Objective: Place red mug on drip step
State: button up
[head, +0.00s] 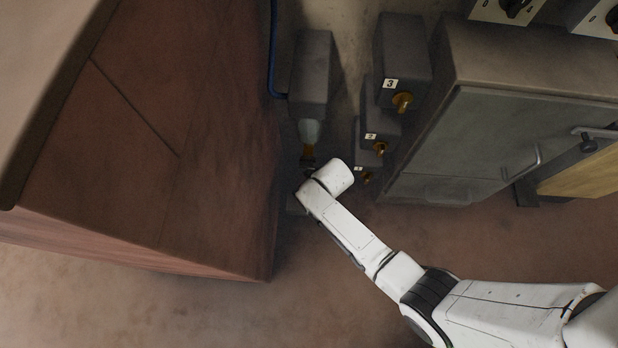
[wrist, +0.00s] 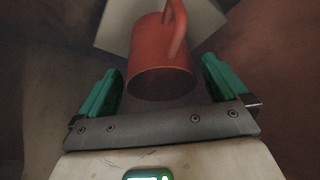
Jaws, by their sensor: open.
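The red mug (wrist: 150,57) shows in the wrist view, just beyond and between the green fingers of my gripper (wrist: 161,68). Its dark mouth faces the gripper and its handle is at the upper right. The fingers are apart, and a gap shows between each finger and the mug. A pale square surface (wrist: 112,28) lies behind the mug; it may be the drip step, but I cannot tell whether the mug rests on it. In the head view my white arm reaches to below a grey dispenser box (head: 311,72), and its wrist hides the gripper and mug.
A large reddish-brown block (head: 190,130) stands close to the left of my wrist. Numbered grey boxes with brass knobs (head: 402,102) are close on the right, beside a grey cabinet (head: 475,140). The floor (head: 330,300) in front is clear.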

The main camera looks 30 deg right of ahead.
jog(key=p+v, duration=0.5)
jog(key=v, duration=0.4)
jog(key=shift+s+r, duration=0.15)
jog(key=shift+r, duration=0.25)
jog(key=shift+s, duration=0.1)
dwell(0.7)
